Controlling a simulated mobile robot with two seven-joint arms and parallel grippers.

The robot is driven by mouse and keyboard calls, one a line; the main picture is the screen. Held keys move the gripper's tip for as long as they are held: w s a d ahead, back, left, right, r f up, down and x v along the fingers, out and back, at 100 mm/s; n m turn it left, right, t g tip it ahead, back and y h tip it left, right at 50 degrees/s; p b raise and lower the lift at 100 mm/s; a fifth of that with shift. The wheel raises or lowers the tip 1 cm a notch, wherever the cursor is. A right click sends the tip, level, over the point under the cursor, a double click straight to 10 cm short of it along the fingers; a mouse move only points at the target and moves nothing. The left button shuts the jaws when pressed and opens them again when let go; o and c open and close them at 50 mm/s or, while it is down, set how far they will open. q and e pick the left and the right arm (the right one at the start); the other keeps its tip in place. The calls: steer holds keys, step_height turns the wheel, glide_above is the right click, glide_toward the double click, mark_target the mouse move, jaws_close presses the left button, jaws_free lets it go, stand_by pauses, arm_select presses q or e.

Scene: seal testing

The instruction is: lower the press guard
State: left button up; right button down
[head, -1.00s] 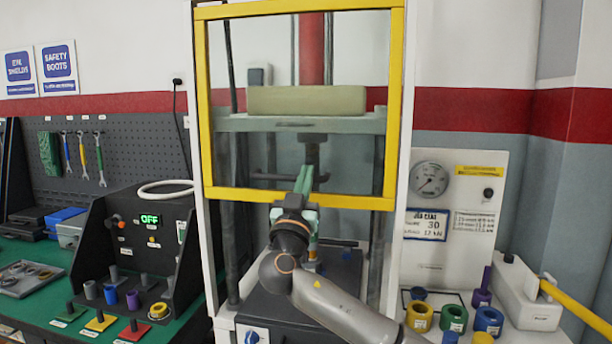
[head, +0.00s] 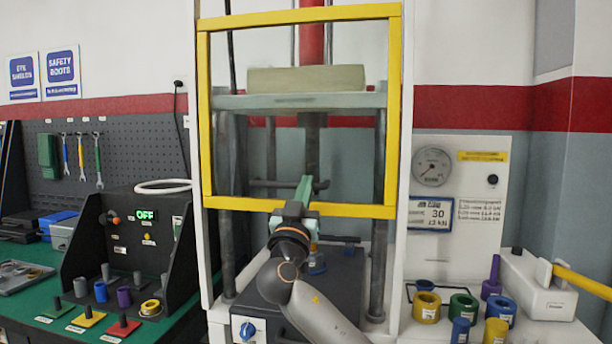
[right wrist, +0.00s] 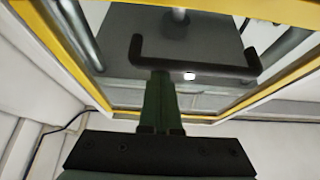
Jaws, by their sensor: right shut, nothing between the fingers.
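The press guard is a clear panel in a yellow frame (head: 300,208) on the front of the white press stand. Its lower bar hangs above the dark press base, with an open gap below it. A dark handle bar (head: 265,183) crosses just above the lower bar and shows larger in the right wrist view (right wrist: 215,70). My right gripper (head: 304,183) has green fingers, shut and empty, pointing up in front of the lower bar. Its fingertips (right wrist: 160,76) meet the handle left of its middle in the wrist view; I cannot tell if they touch. My left gripper is not in view.
Behind the guard, a pale block (head: 306,79) rests on the press crosshead (head: 300,101). A black control box (head: 135,240) reading OFF stands left. A gauge panel (head: 440,250), colored rings (head: 426,307) and a white yellow-handled device (head: 538,290) stand right.

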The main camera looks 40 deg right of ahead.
arm_select(q)
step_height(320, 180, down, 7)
steer(key=b, duration=0.8)
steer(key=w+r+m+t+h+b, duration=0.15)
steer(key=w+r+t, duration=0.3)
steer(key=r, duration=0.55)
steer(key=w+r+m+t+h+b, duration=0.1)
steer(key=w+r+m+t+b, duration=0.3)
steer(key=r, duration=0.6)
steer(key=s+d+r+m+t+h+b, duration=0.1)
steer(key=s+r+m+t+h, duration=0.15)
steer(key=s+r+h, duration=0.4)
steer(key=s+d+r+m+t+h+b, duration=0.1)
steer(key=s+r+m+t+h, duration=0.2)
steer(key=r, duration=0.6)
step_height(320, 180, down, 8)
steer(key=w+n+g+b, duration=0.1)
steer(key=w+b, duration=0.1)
steer(key=b, duration=0.5)
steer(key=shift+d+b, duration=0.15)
steer(key=shift+b, duration=0.15)
